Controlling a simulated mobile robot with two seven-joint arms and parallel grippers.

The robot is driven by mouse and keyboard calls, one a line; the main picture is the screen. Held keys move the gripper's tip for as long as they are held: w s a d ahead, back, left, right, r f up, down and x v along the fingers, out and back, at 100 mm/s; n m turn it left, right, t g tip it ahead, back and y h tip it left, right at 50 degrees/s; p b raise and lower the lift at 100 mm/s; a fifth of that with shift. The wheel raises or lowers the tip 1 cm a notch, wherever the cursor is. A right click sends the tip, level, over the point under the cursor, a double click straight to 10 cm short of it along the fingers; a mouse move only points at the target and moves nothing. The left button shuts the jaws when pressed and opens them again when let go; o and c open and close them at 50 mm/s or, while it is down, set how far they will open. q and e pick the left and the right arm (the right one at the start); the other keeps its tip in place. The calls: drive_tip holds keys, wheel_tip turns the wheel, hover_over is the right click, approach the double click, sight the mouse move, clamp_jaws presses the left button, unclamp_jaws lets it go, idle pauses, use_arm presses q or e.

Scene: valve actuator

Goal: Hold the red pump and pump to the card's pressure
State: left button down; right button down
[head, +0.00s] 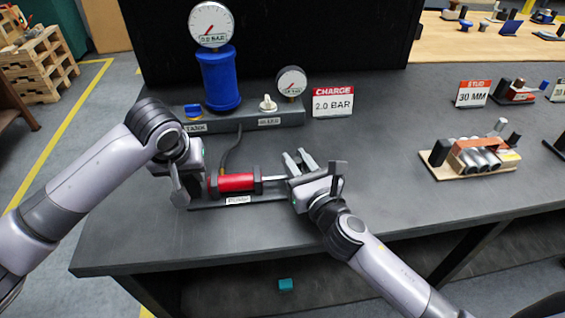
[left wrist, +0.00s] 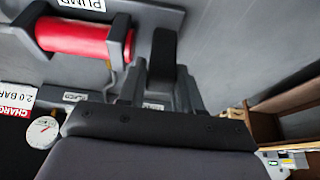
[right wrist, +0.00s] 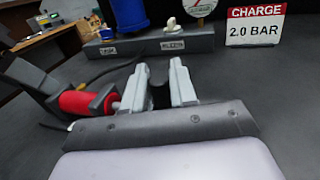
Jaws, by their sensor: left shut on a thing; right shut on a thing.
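The red pump (head: 236,183) lies sideways on its base, labelled PUMP, with dark end blocks. My left gripper (head: 190,183) is shut on the pump's left end; the left wrist view shows the red barrel (left wrist: 72,40) beside its fingers. A bright rod (head: 274,178) sticks out of the pump's right end toward my right gripper (head: 300,160). That gripper is shut on the dark pump handle (right wrist: 158,95), mostly hidden between its fingers. The blue tank (head: 220,80) carries a round gauge (head: 210,22) whose small readout I cannot read surely. The CHARGE card (head: 333,102) says 2.0 BAR.
Behind the pump, a grey manifold (head: 255,123) holds a blue valve knob (head: 193,110), a white knob (head: 267,103) and a smaller gauge (head: 291,81). A wooden block fixture (head: 475,158) and a 30 MM card (head: 473,93) stand right. The middle bench is clear.

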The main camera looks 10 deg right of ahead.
drive_tip(key=shift+d, duration=0.4)
drive_tip(key=c, duration=1)
unclamp_jaws()
drive_tip(key=shift+c, duration=0.2)
drive_tip(key=shift+s, duration=0.55)
drive_tip(key=v, duration=1.1)
drive_tip(key=shift+d, duration=0.1)
drive_tip(key=shift+w, duration=0.1)
